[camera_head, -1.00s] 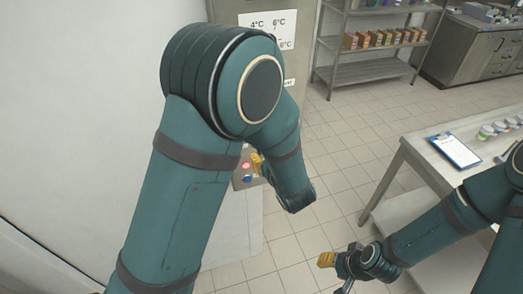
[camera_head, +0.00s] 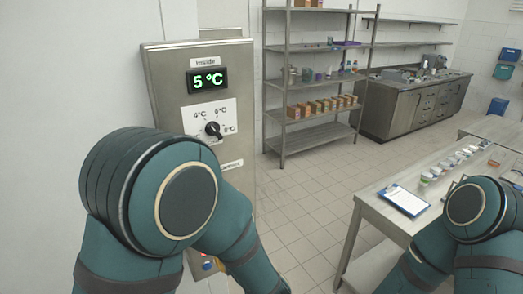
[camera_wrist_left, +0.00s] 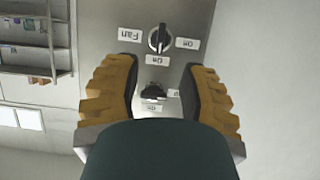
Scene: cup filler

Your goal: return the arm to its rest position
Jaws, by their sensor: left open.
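My left arm (camera_head: 165,205) fills the lower left of the head view, in front of the control cabinet; its gripper is out of that view. In the left wrist view my left gripper (camera_wrist_left: 160,75) is open, with one yellow-padded finger on each side and nothing between them but the panel behind. That view shows a black knob (camera_wrist_left: 158,40) near labels reading Fan, On and Off, and a second black knob (camera_wrist_left: 153,90) partly hidden by my gripper. My right arm (camera_head: 455,235) is at the lower right; its gripper is out of view.
The steel control cabinet (camera_head: 165,75) has a display (camera_head: 207,81) reading 5 °C and a temperature dial (camera_head: 213,130). A table (camera_head: 375,200) with a clipboard (camera_head: 404,200) and cups stands at the right. Shelves (camera_head: 320,130) stand behind; the tiled floor between is clear.

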